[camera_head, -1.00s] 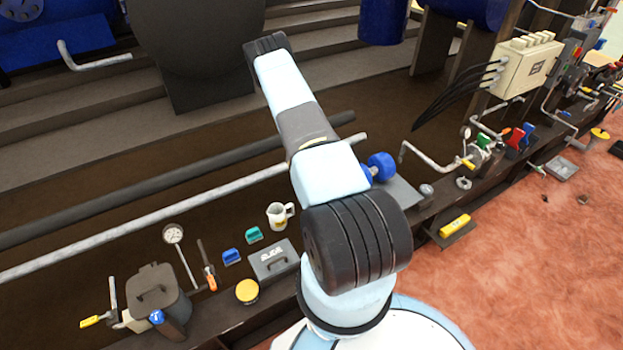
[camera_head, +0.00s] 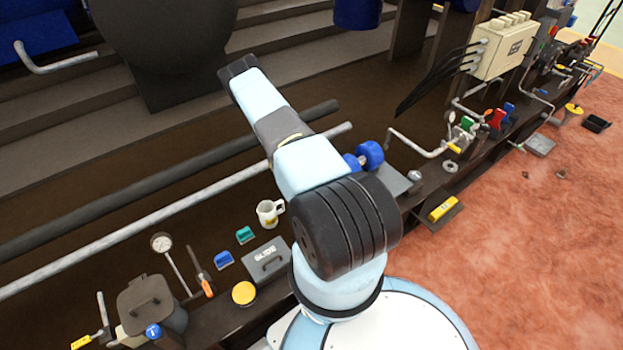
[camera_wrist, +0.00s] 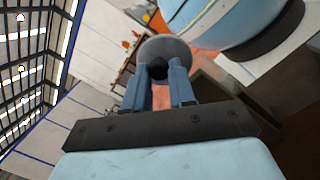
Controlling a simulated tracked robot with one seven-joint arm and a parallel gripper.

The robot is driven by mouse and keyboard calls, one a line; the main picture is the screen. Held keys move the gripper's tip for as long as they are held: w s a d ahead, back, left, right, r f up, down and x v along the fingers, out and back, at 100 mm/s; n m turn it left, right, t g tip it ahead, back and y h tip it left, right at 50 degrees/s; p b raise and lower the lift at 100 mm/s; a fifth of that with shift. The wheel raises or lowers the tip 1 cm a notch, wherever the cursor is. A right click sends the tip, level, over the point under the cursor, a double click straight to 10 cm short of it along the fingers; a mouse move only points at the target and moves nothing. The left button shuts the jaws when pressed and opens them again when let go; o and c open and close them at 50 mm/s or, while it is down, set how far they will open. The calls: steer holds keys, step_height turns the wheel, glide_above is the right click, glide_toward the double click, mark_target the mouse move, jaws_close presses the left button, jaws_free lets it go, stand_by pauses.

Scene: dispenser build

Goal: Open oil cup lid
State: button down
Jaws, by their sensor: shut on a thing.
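In the wrist view my gripper (camera_wrist: 159,76) has two blue-grey fingers closed around a dark knob. The knob is at the middle of a round grey disc, which looks like a lid (camera_wrist: 177,47), just beyond the fingertips. I cannot tell whether the disc is on a cup or apart from one, as the fingers and disc hide what lies behind. In the head view my arm rises up and to the left, and my gripper does not show. I cannot pick out the oil cup for certain there.
A dark bench holds a grey lidded bin (camera_head: 146,301), a yellow-lidded jar (camera_head: 243,293), a mug (camera_head: 269,213), a grey box (camera_head: 268,263) and a blue dumbbell (camera_head: 370,154). A long pale pipe (camera_head: 150,222) runs behind. The reddish floor at right is mostly clear.

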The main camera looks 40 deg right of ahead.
steer(key=shift+w+a, duration=0.1)
steer(key=shift+a, duration=0.05)
steer(key=c, duration=0.9)
jaws_free()
steer(key=shift+c, duration=0.2)
steer(key=s+r, duration=0.1)
steer(key=r, duration=0.2)
steer(key=s+a+r, duration=0.1)
steer(key=s+r, duration=0.1)
steer(key=r, duration=0.1)
steer(key=s+a+r, duration=0.1)
steer(key=r, duration=0.2)
steer(key=shift+s+r, duration=0.15)
steer(key=shift+s, duration=0.25)
steer(key=s+a+r, duration=0.3)
steer(key=s, duration=0.5)
steer(key=shift+a+r, duration=0.2)
steer(key=shift+r, duration=0.1)
